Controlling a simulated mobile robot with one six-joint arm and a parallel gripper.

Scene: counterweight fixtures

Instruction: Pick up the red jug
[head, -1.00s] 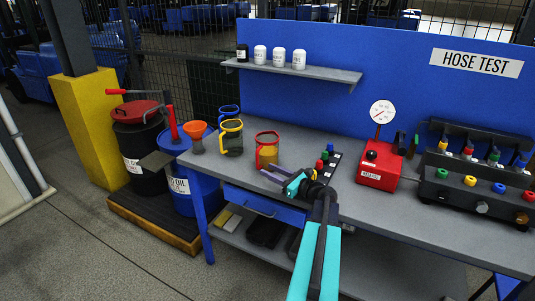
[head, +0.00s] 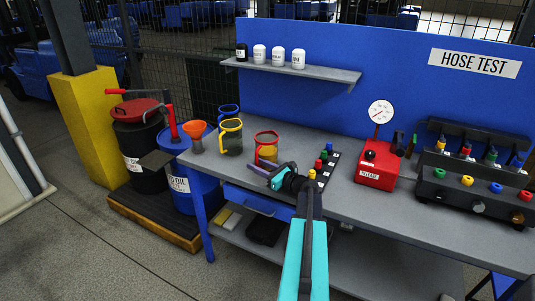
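The fingers look spread apart. They overlap the jug's lower part in the picture, and I cannot tell whether they touch it or sit around it. The jug's base is partly hidden by my gripper.
A yellow-rimmed jug (head: 231,138) and a blue-rimmed jug (head: 228,113) stand left of the red one, with an orange funnel (head: 196,131) near them. A block of coloured caps (head: 325,163) lies just right of my gripper. A red gauge box (head: 378,168) stands farther right.

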